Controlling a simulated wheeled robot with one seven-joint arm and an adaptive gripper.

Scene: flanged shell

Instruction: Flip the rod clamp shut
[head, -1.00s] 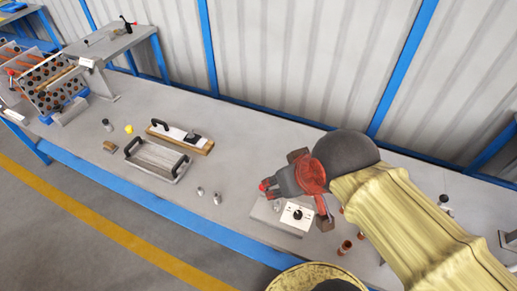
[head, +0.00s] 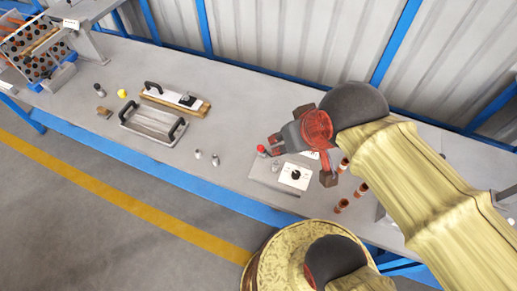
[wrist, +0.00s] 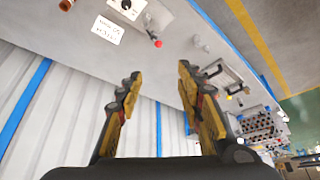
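A red-tipped lever (head: 261,149), which looks like part of the rod clamp, stands at a grey plate (head: 262,168) on the bench. The plate's white box with a black knob (head: 294,176) is beside it. In the wrist view the red tip (wrist: 158,43) shows beyond and between my fingers, with a thin rod leading to it. The clamp's body is small, and its exact position cannot be told. My gripper (head: 274,147) is above the plate in the head view, near the red tip. Its two fingers (wrist: 160,92) are spread, with nothing between them.
Small grey pegs (head: 206,158) stand left of the plate, and copper-coloured cylinders (head: 341,205) stand right of it. A tray with black handles (head: 152,127) is farther left. A white printed card (wrist: 107,29) lies near the box.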

